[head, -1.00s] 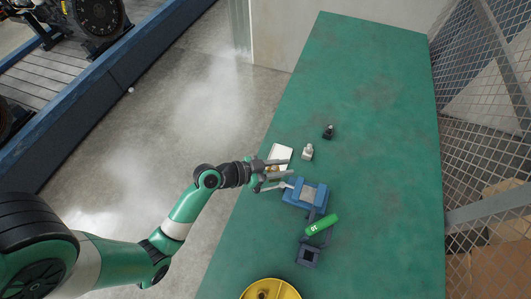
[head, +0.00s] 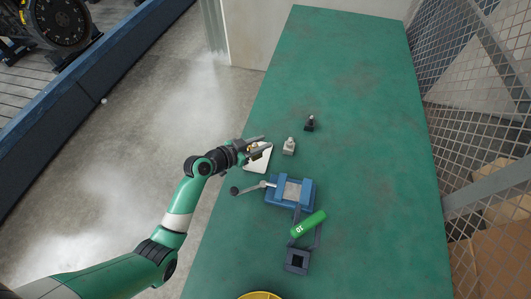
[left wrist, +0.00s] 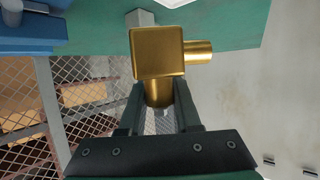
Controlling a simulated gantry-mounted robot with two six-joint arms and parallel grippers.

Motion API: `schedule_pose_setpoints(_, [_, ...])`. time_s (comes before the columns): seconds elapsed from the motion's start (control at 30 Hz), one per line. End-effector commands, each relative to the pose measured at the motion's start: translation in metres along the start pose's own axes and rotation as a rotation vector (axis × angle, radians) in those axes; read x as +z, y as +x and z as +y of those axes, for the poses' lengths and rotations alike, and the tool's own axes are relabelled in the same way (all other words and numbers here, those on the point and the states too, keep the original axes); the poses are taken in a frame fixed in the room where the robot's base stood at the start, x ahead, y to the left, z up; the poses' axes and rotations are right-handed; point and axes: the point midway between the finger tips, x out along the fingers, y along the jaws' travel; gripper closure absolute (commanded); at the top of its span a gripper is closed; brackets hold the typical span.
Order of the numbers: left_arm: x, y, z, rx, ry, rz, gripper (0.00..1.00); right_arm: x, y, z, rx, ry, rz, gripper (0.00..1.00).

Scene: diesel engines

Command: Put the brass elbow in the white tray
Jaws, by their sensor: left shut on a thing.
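My left gripper (head: 256,148) is at the far left part of the green table, over or beside the white tray (head: 262,160). It is shut on the brass elbow (head: 253,148). In the left wrist view the brass elbow (left wrist: 158,54) shows large, its lower stub between the two fingers and its other stub pointing right. The tray is partly hidden by the gripper in the head view. Whether the elbow touches the tray cannot be told. My right gripper is not in view.
A blue vise (head: 291,191) with a lever stands nearer on the green table (head: 360,130). A green cylinder (head: 308,224) lies by a dark square frame (head: 297,261). A grey-white fitting (head: 289,146) and a black one (head: 310,123) stand right of the tray. The table's right side is clear.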

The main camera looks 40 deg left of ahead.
Motion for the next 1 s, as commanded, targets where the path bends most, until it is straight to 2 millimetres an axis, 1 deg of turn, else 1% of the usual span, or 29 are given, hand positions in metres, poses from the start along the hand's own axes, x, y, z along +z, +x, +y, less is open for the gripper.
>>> schedule_pose_setpoints(0.03, [0.011,0.014,-0.002,0.001,-0.001,0.003,1.00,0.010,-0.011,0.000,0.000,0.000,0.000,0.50])
schedule_pose_setpoints(0.1, [0.016,0.025,-0.005,0.000,0.000,0.004,1.00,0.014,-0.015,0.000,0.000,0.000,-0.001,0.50])
schedule_pose_setpoints(0.17, [0.017,0.030,-0.006,0.000,0.000,0.004,1.00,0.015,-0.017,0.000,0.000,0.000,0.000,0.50])
schedule_pose_setpoints(0.37, [0.018,0.035,-0.008,-0.001,0.001,0.004,1.00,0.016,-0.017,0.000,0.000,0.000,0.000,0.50])
schedule_pose_setpoints(0.43, [0.023,0.042,-0.009,-0.001,0.001,0.005,1.00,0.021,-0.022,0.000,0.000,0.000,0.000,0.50])
schedule_pose_setpoints(0.5, [0.038,0.047,-0.009,0.000,-0.002,0.003,1.00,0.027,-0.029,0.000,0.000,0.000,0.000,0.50])
schedule_pose_setpoints(0.6, [0.050,0.052,-0.009,-0.001,-0.001,0.004,1.00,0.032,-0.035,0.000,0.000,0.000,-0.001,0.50])
schedule_pose_setpoints(0.83, [0.048,0.051,-0.009,-0.001,0.000,0.005,1.00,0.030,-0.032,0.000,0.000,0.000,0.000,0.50])
schedule_pose_setpoints(0.97, [0.052,0.052,-0.009,-0.001,0.000,0.005,1.00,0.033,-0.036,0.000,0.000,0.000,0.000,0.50])
schedule_pose_setpoints(1.0, [0.053,0.052,-0.009,-0.001,0.000,0.002,0.67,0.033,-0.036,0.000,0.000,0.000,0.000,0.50])
